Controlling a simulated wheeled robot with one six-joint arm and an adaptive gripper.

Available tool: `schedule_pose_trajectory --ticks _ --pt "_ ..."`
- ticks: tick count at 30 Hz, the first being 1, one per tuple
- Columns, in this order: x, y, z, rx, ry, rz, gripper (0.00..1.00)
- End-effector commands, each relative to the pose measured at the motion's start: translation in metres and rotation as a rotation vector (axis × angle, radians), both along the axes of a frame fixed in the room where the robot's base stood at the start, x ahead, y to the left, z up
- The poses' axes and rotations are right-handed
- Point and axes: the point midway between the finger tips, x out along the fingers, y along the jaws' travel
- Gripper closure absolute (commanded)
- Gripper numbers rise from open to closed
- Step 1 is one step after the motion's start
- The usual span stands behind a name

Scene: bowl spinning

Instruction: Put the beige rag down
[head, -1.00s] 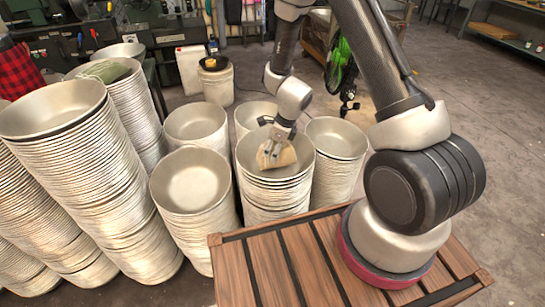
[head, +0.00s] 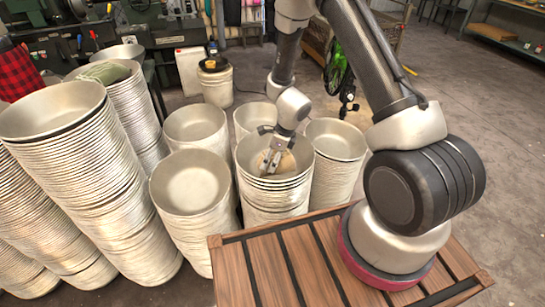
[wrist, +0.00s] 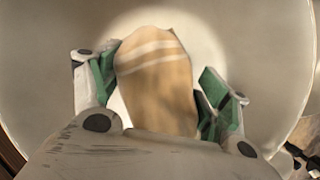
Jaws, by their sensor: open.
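The beige rag (head: 287,163) is inside the top metal bowl (head: 249,154) of the stack beyond the wooden platform. In the wrist view the rag (wrist: 155,85) is tan with pale stripes, and the bowl's light inner surface surrounds it. My gripper (head: 271,164) reaches down into this bowl. In the wrist view my gripper (wrist: 160,70) is open, its green-padded fingers spread on either side of the rag. The left finger is very close to the rag's edge; I cannot tell whether they touch. The rag's near end is hidden behind the gripper body.
Several bowl stacks crowd around this one, with a taller stack (head: 60,110) at the left. A green cloth (head: 104,73) lies on a stack behind. The slatted wooden platform (head: 255,270) is in front. Open floor (head: 480,150) lies at the right.

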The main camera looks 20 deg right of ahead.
Motion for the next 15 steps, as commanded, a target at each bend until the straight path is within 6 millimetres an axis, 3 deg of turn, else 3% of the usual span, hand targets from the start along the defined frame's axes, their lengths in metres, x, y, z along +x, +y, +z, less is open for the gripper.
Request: schedule_pose_trajectory --ticks 5,15 --pt "-0.001 -0.003 0.015 0.000 -0.003 0.001 0.24" --pt "-0.013 -0.021 0.086 0.001 -0.004 0.002 0.24"
